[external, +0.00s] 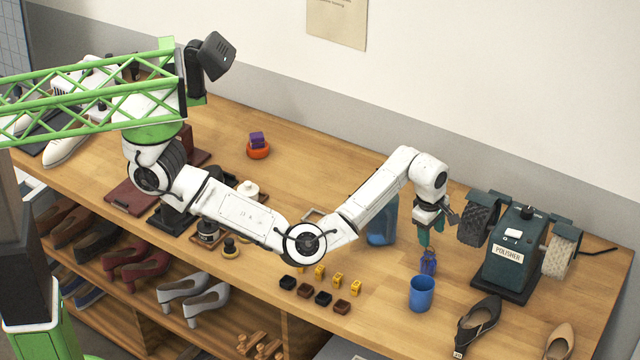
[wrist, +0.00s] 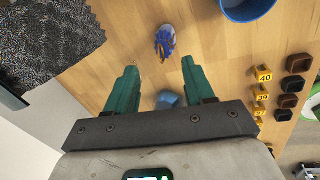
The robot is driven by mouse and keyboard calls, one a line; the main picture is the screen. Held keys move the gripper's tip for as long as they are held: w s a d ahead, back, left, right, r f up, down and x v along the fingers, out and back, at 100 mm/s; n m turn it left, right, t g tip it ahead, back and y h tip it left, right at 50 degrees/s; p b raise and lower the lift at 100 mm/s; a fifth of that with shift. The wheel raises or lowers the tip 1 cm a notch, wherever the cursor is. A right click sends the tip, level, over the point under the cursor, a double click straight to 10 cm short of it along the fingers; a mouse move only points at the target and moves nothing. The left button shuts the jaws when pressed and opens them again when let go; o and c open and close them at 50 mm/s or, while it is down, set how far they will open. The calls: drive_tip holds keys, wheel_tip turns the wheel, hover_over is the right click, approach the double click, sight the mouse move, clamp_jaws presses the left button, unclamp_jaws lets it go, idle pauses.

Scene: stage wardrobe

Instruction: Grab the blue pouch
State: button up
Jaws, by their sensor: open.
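The small blue pouch (external: 428,260) stands on the wooden bench, between the blue cup and the polisher. In the wrist view the pouch (wrist: 165,41) lies just beyond the fingertips, roughly centred between them, with some orange on it. My gripper (external: 431,238) has green fingers pointing down and hangs just above and behind the pouch. In the wrist view my gripper (wrist: 159,64) is open, its two fingers apart with nothing held. The fingers look clear of the pouch.
A blue cup (external: 421,294) stands close in front of the pouch. The polisher (external: 511,248) is close on the right. A larger blue object (external: 382,222) is partly behind my arm. A black shoe (external: 478,325) lies front right.

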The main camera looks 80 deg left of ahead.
sight(432, 256)
drive_tip(key=shift+w+a+f+p, duration=0.1)
drive_tip(key=shift+f+p, duration=0.15)
drive_tip(key=shift+f, duration=0.95)
drive_tip(key=shift+w+a+f+p, duration=0.1)
drive_tip(key=shift+w+f+p, duration=0.1)
drive_tip(key=shift+f, duration=0.95)
drive_tip(key=shift+w+a+f+p, duration=0.1)
drive_tip(key=shift+f+p, duration=0.15)
drive_tip(key=shift+f, duration=0.95)
clamp_jaws()
